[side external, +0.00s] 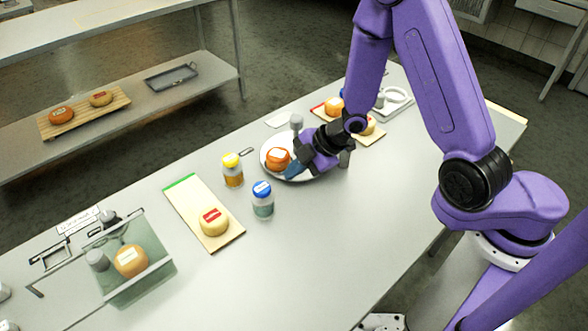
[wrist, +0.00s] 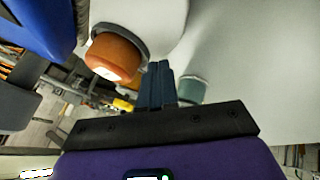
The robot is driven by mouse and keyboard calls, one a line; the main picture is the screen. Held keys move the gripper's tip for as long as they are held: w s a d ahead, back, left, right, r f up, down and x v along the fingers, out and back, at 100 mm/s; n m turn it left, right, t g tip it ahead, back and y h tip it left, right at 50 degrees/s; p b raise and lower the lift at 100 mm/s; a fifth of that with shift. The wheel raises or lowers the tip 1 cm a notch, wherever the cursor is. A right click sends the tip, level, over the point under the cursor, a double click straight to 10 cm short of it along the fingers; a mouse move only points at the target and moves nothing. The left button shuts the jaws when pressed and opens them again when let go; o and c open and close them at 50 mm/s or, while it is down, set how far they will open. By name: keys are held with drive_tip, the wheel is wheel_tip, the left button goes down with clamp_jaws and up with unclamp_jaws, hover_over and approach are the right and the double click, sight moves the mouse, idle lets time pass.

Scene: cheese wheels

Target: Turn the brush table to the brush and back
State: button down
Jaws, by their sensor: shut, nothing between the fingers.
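The white round turntable (side external: 268,146) stands on the grey table with an orange cheese wheel (side external: 277,159) with a white label on it. The wheel also shows in the wrist view (wrist: 114,57), with a dark curved edge beside it. A grey upright post with a rounded head (side external: 296,122), possibly the brush, stands at the turntable's back edge. My gripper (side external: 293,171) is shut and empty, its blue fingertips low at the turntable's front right side. In the wrist view its fingers (wrist: 156,84) are together beside the wheel; contact with the turntable cannot be told.
A yellow-capped bottle (side external: 232,170) and a blue-capped bottle (side external: 262,199) stand left of the turntable. A board (side external: 186,199) with a pale cheese wheel (side external: 214,222) lies further left, beyond it a clear case (side external: 156,277). More wheels sit behind my gripper. The front table area is clear.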

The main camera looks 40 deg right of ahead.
drive_tip(key=shift+w, duration=0.1)
drive_tip(key=shift+w+a, duration=0.3)
drive_tip(key=shift+w, duration=0.35)
